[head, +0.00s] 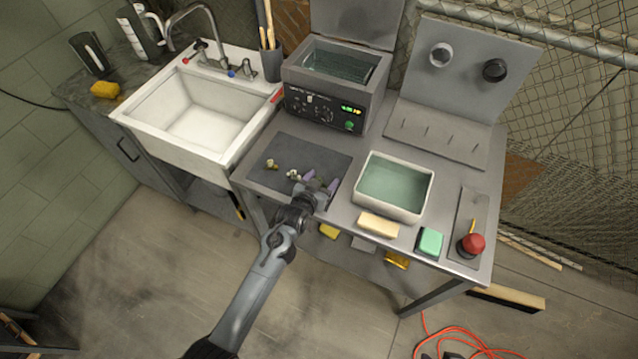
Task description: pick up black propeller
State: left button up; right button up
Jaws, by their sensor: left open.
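My left gripper (320,182) is open over the front right part of the dark mat (315,152) on the bench, with purplish tips. Two small pale, yellowish pieces lie on the mat to its left, one nearer (293,174) and one farther (271,164); they are too small to identify. I cannot make out a black propeller on the mat; the gripper hides part of it. A round black part (494,70) sits on the upright grey panel at the back right, beside a round grey part (440,54). My right gripper is not in view.
Right of the gripper stands a white basin (424,200) of greenish liquid, with a cream block (378,224) and green sponge (430,241) in front. An ultrasonic-type tank (330,108) stands behind the mat. A red button (470,245) is at right, a sink (200,115) at left.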

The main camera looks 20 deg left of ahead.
pick_arm(q)
grip_shut()
dwell(0.3)
